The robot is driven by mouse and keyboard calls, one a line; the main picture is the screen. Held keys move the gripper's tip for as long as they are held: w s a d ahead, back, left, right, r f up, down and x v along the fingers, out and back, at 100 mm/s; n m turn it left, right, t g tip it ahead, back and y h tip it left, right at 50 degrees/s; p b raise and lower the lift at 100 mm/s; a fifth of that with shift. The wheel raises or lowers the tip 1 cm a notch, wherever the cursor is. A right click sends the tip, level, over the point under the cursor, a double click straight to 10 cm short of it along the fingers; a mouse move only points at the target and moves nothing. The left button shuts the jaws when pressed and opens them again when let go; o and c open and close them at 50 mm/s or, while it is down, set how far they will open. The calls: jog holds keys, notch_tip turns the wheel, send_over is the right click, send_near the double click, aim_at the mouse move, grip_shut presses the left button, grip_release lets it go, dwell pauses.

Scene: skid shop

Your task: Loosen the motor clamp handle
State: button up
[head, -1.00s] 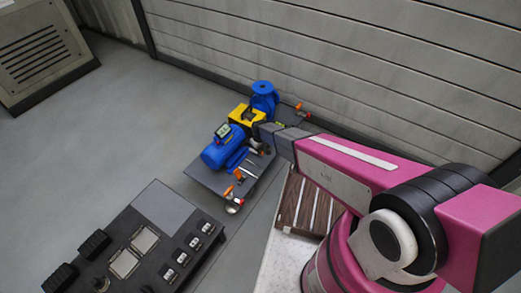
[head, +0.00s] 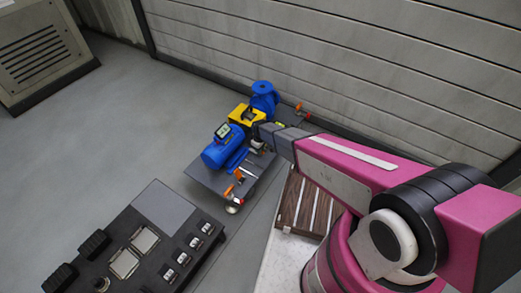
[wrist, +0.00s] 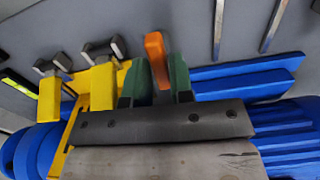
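The blue motor (head: 220,152) lies on the dark skid base beside a yellow part (head: 244,114). In the wrist view an orange handle (wrist: 156,58) stands between the two green fingertips of my gripper (wrist: 158,82). The fingers are close together with the handle between them, nearer the right finger low down. I cannot tell whether both fingers press on it. In the head view my gripper (head: 264,136) is at the motor's right side, and the handle between the fingers is hidden. Blue motor fins (wrist: 245,82) lie right of the fingers in the wrist view.
A blue pump (head: 263,98) stands behind the yellow part. Other orange handles stand at the skid's front corner (head: 238,173) and far right (head: 301,107). A dark control panel (head: 165,205) is at the front. Open grey floor (head: 120,120) lies to the left.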

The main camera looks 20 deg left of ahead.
jog(key=o, duration=0.4)
jog(key=shift+r, duration=3.5)
